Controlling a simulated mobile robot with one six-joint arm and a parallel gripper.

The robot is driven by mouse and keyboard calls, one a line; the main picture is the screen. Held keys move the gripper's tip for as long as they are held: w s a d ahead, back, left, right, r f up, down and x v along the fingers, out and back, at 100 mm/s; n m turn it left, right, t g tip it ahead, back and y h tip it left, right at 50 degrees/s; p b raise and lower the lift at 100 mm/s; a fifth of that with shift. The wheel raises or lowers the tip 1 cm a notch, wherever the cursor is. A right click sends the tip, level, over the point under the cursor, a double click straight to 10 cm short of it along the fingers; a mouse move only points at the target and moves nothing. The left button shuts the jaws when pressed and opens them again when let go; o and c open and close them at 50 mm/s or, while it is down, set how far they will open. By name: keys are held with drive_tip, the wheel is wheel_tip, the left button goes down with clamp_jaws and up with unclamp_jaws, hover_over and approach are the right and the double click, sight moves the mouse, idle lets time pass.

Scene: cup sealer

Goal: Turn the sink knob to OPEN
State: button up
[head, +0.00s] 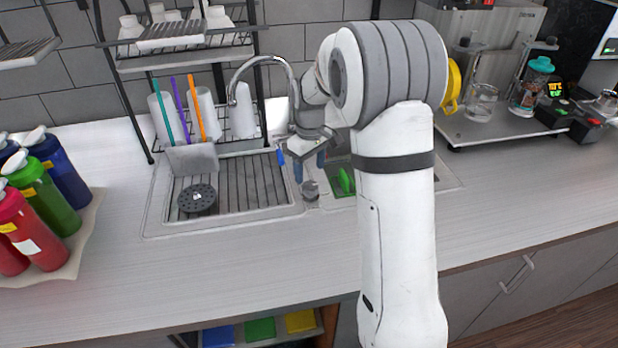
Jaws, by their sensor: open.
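A small grey metal knob (310,190) stands on the sink's rim, between the ribbed drainboard on the left and the basin on the right. I take it to be the sink knob; it is too small to read its setting. My gripper (300,162) is behind and just above the knob, with its blue-tipped fingers spread apart and nothing seen between them. I cannot tell whether a finger touches the knob. The curved metal faucet (264,59) rises behind my gripper, and its base is hidden by my wrist.
A drying rack (186,58) with cups stands behind the drainboard (240,184). A green item (346,181) shows in the basin, partly hidden by my arm. Red, green and blue bottles (50,185) stand at the left. A scale-like platform (508,128) holds glassware at the right. The front counter is clear.

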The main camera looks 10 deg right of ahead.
sight(310, 185)
wheel_tip(310, 185, down, 5)
drive_tip(key=shift+p, duration=0.4)
drive_tip(key=c, duration=1)
